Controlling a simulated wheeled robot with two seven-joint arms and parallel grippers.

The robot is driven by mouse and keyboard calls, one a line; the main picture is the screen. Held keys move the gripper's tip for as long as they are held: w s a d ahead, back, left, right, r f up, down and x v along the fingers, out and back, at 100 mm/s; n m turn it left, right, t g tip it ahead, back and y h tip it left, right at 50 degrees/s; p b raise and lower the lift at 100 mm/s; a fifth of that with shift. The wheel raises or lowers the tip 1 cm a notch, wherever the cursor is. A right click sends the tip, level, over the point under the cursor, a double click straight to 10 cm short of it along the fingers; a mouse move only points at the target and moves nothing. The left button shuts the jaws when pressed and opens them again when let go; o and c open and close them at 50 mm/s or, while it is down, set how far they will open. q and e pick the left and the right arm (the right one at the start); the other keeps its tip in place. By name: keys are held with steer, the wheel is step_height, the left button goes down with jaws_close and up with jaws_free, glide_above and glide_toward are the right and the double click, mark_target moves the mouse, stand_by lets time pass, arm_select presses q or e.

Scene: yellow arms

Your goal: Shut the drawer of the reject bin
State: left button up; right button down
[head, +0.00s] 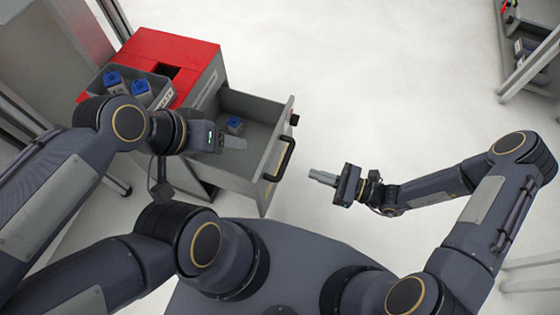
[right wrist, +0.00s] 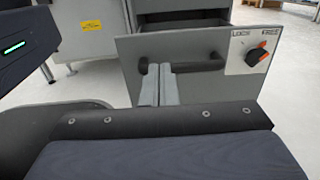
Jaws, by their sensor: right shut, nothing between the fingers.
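The reject bin (head: 187,48) is a grey cabinet with a red top at the upper left in the head view. Its grey drawer (head: 255,103) stands pulled out, with a blue-topped part (head: 235,124) inside. The drawer front carries a black handle (head: 281,160), and the handle also shows in the right wrist view (right wrist: 200,67). My right gripper (head: 312,175) is shut and empty, to the right of the handle and pointing at the drawer front, apart from it in the head view. My left gripper (head: 244,142) is over the drawer's inside; its finger gap is unclear.
A black knob with a red mark (right wrist: 258,56) sits on the drawer front. A rack (head: 535,65) is at the upper right. The floor (head: 390,80) right of the drawer is clear.

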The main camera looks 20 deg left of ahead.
mark_target(268, 159)
steer(key=a+b, duration=0.2)
steer(key=a, duration=0.9)
steer(key=shift+w+f+b, duration=0.1)
steer(key=shift+b, duration=0.3)
steer(key=shift+a, duration=0.45)
arm_select(q)
step_height(268, 159, down, 3)
steer(key=shift+f, duration=0.15)
